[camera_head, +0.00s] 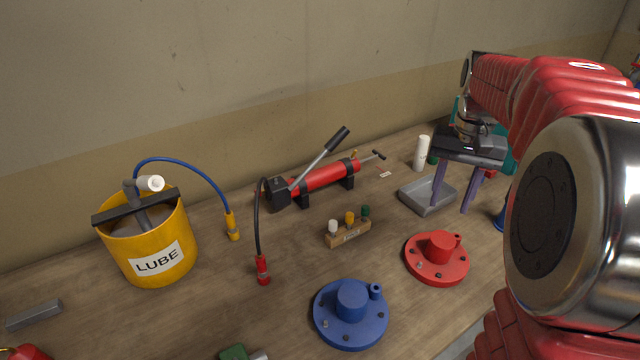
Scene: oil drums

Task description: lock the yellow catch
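No part is plainly marked as a catch. A small yellow piece (354,154) stands on top near the right end of a red hand pump (328,178), too small to tell its position. A yellow coupling (232,226) hangs at the end of the blue hose, and a yellow-capped plug sits in a wooden block (349,235). My gripper (453,204) points down at the right, its two purple fingers apart and nothing seen between them. It is right of the pump, in front of a grey tray. My arm hides the area behind it at right.
A yellow LUBE bucket (157,245) stands at left. A black hose with a red coupling (262,270) stands in the middle. A blue flanged lid (350,318) and a red flanged lid (437,260) lie in front. A white cylinder (421,153) stands behind the grey tray (416,195). Bare bench lies between them.

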